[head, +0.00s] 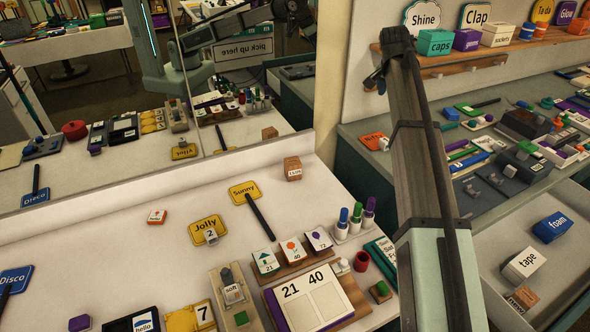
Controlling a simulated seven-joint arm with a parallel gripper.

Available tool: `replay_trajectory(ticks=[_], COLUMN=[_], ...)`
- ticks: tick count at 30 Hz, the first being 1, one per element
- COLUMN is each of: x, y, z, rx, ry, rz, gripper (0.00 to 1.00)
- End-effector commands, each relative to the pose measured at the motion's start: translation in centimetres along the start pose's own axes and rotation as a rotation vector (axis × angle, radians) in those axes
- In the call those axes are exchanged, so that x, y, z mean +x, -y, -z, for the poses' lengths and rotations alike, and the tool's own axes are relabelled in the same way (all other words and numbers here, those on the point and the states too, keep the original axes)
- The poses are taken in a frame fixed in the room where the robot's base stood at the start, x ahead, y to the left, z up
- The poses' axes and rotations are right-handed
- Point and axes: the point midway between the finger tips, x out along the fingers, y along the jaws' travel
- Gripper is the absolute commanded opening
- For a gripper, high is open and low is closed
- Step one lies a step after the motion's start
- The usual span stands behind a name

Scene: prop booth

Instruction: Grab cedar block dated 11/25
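A small reddish-brown wooden block (293,170) with a pale label stands on the white table near its back edge, below the mirror. Its print is too small to read for certain. A similar wooden block (522,297) with a label lies in the open drawer at the lower right, partly cut by the drawer's front. My arm rises from the lower right. A dark part at its far end seems to be my gripper (375,80), high above the table and apart from both blocks. Its fingers are not clear, and I see nothing held.
A mirror (240,70) behind the table repeats its objects. Signs reading Sunny (244,191) and Jolly (206,231) lie left of the block on the table. Markers (356,214) and small cards (291,249) stand in front. The drawer (560,210) also holds foam and tape boxes.

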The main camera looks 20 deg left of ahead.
Motion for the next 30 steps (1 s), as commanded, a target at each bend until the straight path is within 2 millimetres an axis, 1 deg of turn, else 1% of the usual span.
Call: replay_trajectory(ticks=[1, 2, 3, 5, 6, 8, 9, 11, 12, 13, 16, 18, 21, 25, 30], x=[-0.6, -0.9, -1.4, -2.1, -2.5, -3.0, -3.1, -2.8, -2.1, -1.5, 0.7, 2.1, 3.5, 4.5, 5.6], y=[2.0, 3.0, 4.3, 6.2, 7.3, 9.1, 10.2, 12.0, 13.3, 14.1, 15.7, 16.4, 17.1, 17.5, 17.4], z=[-2.7, -4.2, -6.3, -9.4, -11.5, -14.6, -16.6, -19.6, -21.6, -22.8, -25.1, -26.2, -27.3, -28.0, -28.6], rx=[0.003, 0.01, 0.017, 0.028, 0.037, 0.054, 0.068, 0.102, 0.133, 0.16, 0.238, 0.283, 0.33, 0.362, 0.367], ry=[0.042, 0.068, 0.104, 0.157, 0.193, 0.245, 0.278, 0.327, 0.358, 0.374, 0.404, 0.414, 0.42, 0.423, 0.424], rz=[0.011, 0.014, 0.018, 0.019, 0.016, 0.006, -0.005, -0.029, -0.053, -0.071, -0.12, -0.148, -0.175, -0.192, -0.195], gripper=[0.85, 0.85, 0.85, 0.85, 0.85, 0.85, 0.85, 0.85, 0.85, 0.85, 0.85, 0.85, 0.85, 0.85, 0.85])
